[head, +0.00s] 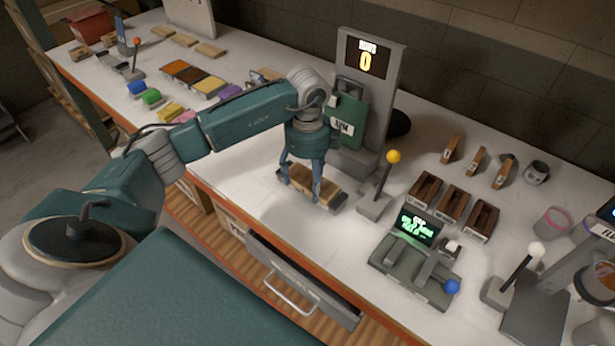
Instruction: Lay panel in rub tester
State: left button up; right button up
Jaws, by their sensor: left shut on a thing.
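The rub tester (374,75) stands near the middle of the white bench, a grey upright with a lit display reading 0 and a green block in front. My left gripper (302,190) points down in front of it, its fingers closed on a brown, wood-coloured panel (318,184). The panel is low, at the tester's front; grey parts show beside its ends. The fingers partly cover it, and I cannot tell whether it rests on the tester or hangs just above. My right gripper is not in view.
A yellow-knobbed lever (383,180) stands close to the right of the panel. Further right are a device with a green-lit screen (418,228) and several dark wooden holders (453,200). Coloured panels (188,74) lie at the left. An open drawer (300,285) juts out below the bench.

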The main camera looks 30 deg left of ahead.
pick_arm(q)
jog(key=shift+f, duration=0.2)
jog(key=o, duration=1.1)
jog(key=shift+r, duration=0.1)
jog(key=shift+o, duration=0.4)
jog(key=shift+r, duration=0.1)
